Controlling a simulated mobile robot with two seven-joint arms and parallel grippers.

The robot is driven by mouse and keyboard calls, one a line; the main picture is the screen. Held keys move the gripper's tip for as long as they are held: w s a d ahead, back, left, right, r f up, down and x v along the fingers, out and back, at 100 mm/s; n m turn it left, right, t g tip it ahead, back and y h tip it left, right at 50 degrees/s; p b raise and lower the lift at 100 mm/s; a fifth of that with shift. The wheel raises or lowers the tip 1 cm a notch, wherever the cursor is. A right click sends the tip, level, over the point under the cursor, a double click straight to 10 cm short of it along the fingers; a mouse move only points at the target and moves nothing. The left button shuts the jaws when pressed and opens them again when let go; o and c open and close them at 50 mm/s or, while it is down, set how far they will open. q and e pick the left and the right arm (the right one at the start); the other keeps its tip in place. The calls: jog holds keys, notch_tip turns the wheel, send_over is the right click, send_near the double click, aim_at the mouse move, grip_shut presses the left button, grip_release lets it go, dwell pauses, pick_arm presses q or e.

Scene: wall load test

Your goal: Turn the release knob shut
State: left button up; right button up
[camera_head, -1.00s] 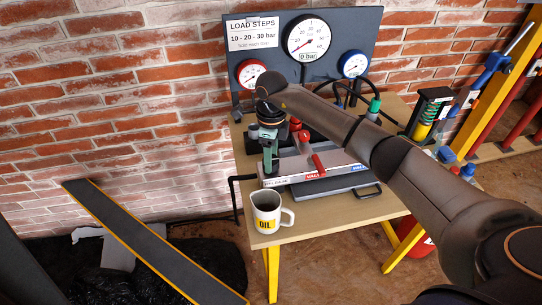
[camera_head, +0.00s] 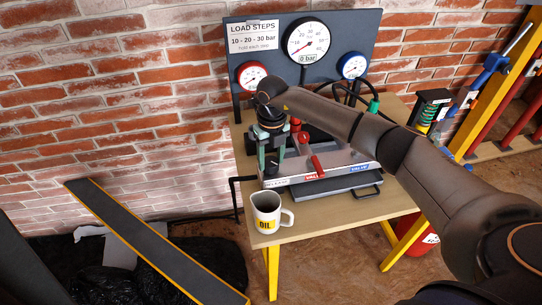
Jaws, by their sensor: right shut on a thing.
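The pump unit (camera_head: 335,172) stands on the wooden table, with a label strip along its front and red parts on top. My right gripper (camera_head: 272,163) reaches down at its left end, with two greenish fingers side by side. They are shut on the dark release knob (camera_head: 272,166), which shows only in part between the fingertips. The "RELEASE" lettering below it is small and hard to read. The big gauge (camera_head: 307,37) on the panel reads 0 bar. My left gripper is not in view.
A white OIL mug (camera_head: 266,213) stands at the table's front left, close below the gripper. A red lever (camera_head: 317,166) stands up right of the knob. A dark panel (camera_head: 276,83) with gauges is behind. The table's front right (camera_head: 350,208) is clear.

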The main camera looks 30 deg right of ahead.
aim_at(272, 161)
jog(key=m+p, duration=0.1)
jog(key=m, duration=0.3)
jog(key=shift+r+m, duration=0.15)
jog(key=shift+m, duration=0.15)
jog(key=shift+m+p, duration=0.7)
jog(key=shift+m, duration=1.2)
jog(key=o, duration=1.4)
jog(key=shift+c, duration=0.2)
notch_tip(272, 161, up, 12)
jog(key=b, duration=0.1)
jog(key=shift+r, duration=0.15)
